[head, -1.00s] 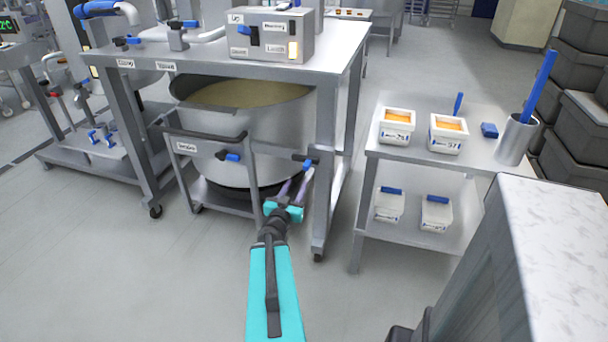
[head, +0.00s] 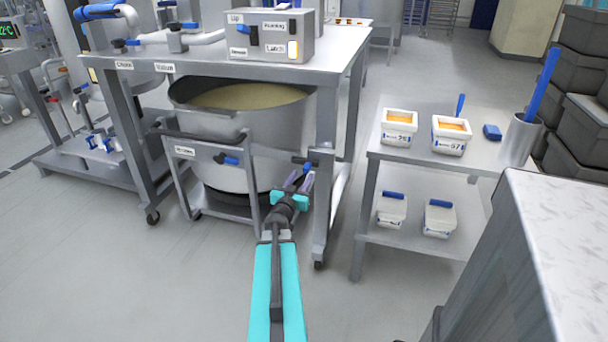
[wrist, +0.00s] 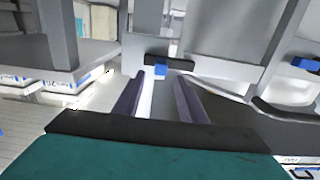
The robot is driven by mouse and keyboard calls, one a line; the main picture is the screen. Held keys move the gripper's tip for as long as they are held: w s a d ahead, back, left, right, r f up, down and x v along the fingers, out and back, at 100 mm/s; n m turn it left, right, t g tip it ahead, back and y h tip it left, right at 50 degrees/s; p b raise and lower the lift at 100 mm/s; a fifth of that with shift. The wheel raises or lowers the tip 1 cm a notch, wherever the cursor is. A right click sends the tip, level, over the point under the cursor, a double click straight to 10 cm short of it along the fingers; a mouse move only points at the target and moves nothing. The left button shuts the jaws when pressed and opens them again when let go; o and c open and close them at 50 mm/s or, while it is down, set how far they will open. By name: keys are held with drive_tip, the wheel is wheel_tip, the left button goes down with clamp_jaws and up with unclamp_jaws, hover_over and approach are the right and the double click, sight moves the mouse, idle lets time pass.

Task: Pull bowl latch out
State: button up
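A black latch bar with a blue part (head: 305,163) sits at the right end of the bowl's grey frame, beside the table leg. In the wrist view this latch (wrist: 160,70) lies straight ahead, near the fingertips. My gripper (head: 299,179) has its two purple fingers apart, pointing at the latch, with nothing between them. In the wrist view the fingers of my gripper (wrist: 160,77) appear just short of the latch; contact cannot be told. A second blue-and-black handle (head: 228,160) is further left on the frame. The large steel bowl (head: 222,125) holds a tan mass.
A control box (head: 270,36) with a lit lamp by a "Latch" label stands on the steel table (head: 205,62) above the bowl. A table leg (head: 325,215) is close right of my gripper. A side table (head: 395,160) with white tubs stands right.

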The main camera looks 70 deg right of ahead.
sight(306, 170)
drive_tip(key=shift+w+d, duration=0.1)
drive_tip(key=shift+d, duration=2.7)
